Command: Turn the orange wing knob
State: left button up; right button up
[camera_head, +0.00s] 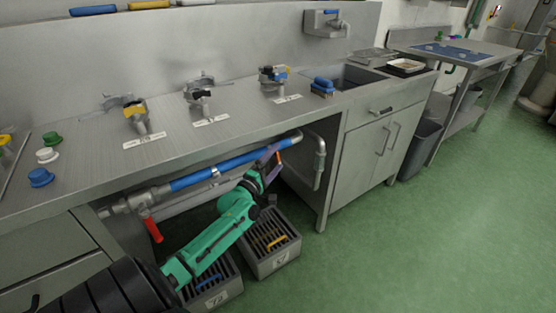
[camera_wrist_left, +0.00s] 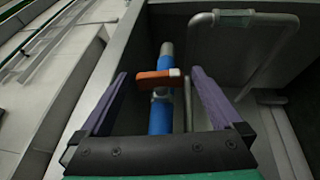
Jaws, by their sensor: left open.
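The orange wing knob (camera_wrist_left: 152,77) sits across the blue pipe (camera_wrist_left: 160,115) in the left wrist view. Only a small orange patch (camera_head: 279,157) shows by my gripper in the head view. My left gripper (camera_head: 271,155) is under the bench, close to the right end of the blue pipe. Its two purple fingers are open, one on each side of the knob in the wrist view, with a gap to it on both sides. I cannot tell whether the fingertips reach its depth. My right gripper is not in view.
A red lever (camera_head: 153,229) hangs from the pipe's left end. The steel bench top (camera_head: 90,170) overhangs the pipe. A grey bent pipe (camera_head: 320,160) and cabinet (camera_head: 365,155) stand right of my gripper. Two grey crates (camera_head: 272,262) (camera_head: 222,291) sit below my arm.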

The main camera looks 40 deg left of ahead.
pick_arm(q)
jog(key=shift+w, duration=0.65)
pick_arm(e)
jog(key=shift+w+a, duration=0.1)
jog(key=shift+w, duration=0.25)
